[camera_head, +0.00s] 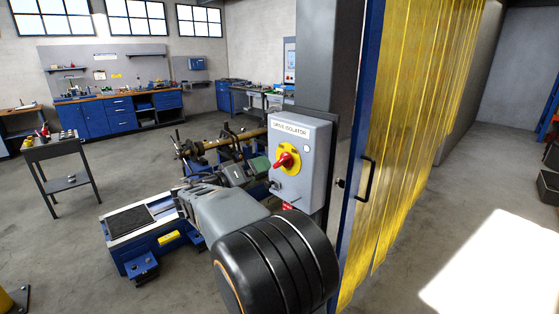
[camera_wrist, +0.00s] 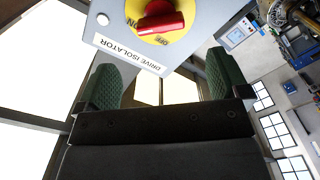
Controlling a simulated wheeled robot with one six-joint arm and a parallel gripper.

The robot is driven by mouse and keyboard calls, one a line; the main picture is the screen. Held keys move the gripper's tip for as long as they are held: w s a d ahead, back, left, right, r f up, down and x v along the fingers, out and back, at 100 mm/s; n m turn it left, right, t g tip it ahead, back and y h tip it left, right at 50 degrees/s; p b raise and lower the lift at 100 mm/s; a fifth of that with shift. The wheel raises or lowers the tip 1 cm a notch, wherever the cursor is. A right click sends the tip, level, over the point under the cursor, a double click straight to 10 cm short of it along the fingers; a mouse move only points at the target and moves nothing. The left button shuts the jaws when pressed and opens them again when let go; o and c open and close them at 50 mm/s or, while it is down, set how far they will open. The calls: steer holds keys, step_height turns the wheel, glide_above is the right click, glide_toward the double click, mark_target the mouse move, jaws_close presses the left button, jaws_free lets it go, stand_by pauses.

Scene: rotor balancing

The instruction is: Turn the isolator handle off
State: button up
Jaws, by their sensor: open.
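The drive isolator (camera_head: 316,140) is a grey box on a grey column, with a "DRIVE ISOLATOR" label. Its red handle (camera_head: 283,160) sits on a yellow disc (camera_head: 294,152) and slants from upper right to lower left. The wrist view shows the red handle (camera_wrist: 165,21) at the top, on the yellow disc (camera_wrist: 150,38) with "ON" lettering. My gripper (camera_head: 258,166) is just left of the box, partly hidden by my arm. In the wrist view its two green-padded fingers (camera_wrist: 160,62) are spread apart and empty, short of the handle.
A blue door frame with a black pull handle (camera_head: 367,180) and a yellow strip curtain (camera_head: 420,110) stand right of the box. A machine with a shaft (camera_head: 215,143) lies behind my gripper. A small grey trolley (camera_head: 55,150) stands left.

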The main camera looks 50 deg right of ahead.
mark_target(278, 163)
steer(key=d, duration=0.3)
steer(key=d+p, duration=0.1)
steer(key=d, duration=0.2)
steer(key=d+p, duration=0.1)
steer(key=d, duration=0.2)
steer(key=shift+s, duration=0.35)
steer(key=c, duration=0.9)
